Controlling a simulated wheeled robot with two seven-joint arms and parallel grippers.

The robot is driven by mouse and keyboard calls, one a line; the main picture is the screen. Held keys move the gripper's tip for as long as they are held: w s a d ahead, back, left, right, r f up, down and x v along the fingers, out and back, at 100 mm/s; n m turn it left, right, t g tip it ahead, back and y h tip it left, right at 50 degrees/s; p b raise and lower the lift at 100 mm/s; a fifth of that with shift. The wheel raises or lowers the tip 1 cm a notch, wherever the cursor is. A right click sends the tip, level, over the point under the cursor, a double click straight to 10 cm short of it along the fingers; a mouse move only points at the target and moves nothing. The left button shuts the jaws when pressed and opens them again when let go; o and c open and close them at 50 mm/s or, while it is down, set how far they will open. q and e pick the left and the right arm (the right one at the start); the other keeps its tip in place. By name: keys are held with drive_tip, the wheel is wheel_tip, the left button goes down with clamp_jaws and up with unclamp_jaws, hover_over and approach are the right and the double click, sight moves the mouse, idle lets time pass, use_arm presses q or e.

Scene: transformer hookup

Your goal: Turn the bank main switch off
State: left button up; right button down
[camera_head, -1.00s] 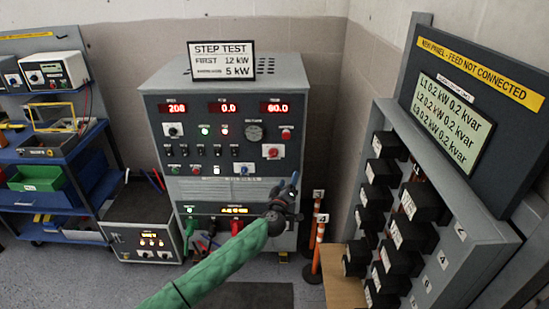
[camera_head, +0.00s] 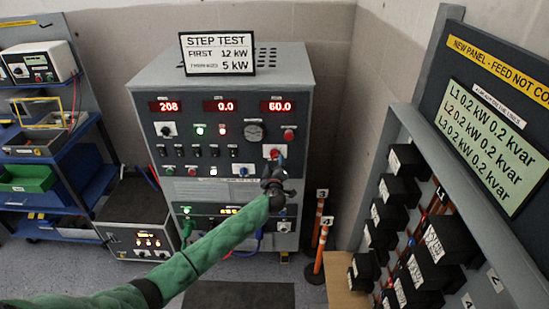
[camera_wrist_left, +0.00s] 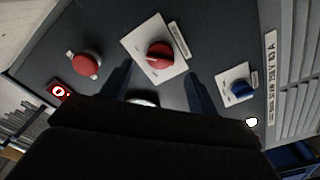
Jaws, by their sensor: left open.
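The grey load bank cabinet (camera_head: 190,85) stands ahead with lit red readouts. A red rotary switch on a white plate (camera_head: 271,152) sits on its front; the label is too small to read. In the left wrist view this red switch (camera_wrist_left: 158,56) is near the middle, its white pointer line visible. My left gripper (camera_head: 274,168) is in front of the cabinet, just below the switch and partly covering its plate. Its open fingers (camera_wrist_left: 159,72) lie either side of the switch's lower part in the wrist view; contact is not visible. My right gripper is not in view.
A red push button (camera_head: 289,134) is above right of the switch, and a blue knob (camera_head: 240,171) is below left. A grey panel with black blocks (camera_head: 435,240) stands close at right. Orange posts (camera_head: 319,240) stand beside the cabinet. A blue shelf (camera_head: 75,170) is at left.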

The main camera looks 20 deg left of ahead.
sight(275, 156)
use_arm(q)
drive_tip(key=shift+x, duration=1.25)
drive_tip(key=shift+w+a+p, duration=0.2)
drive_tip(key=shift+w+p, duration=0.1)
drive_tip(key=shift+w, duration=0.3)
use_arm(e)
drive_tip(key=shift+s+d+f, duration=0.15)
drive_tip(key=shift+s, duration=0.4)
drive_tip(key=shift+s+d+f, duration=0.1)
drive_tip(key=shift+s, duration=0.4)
use_arm(q)
drive_tip(key=shift+c, duration=0.2)
drive_tip(key=c, duration=0.9)
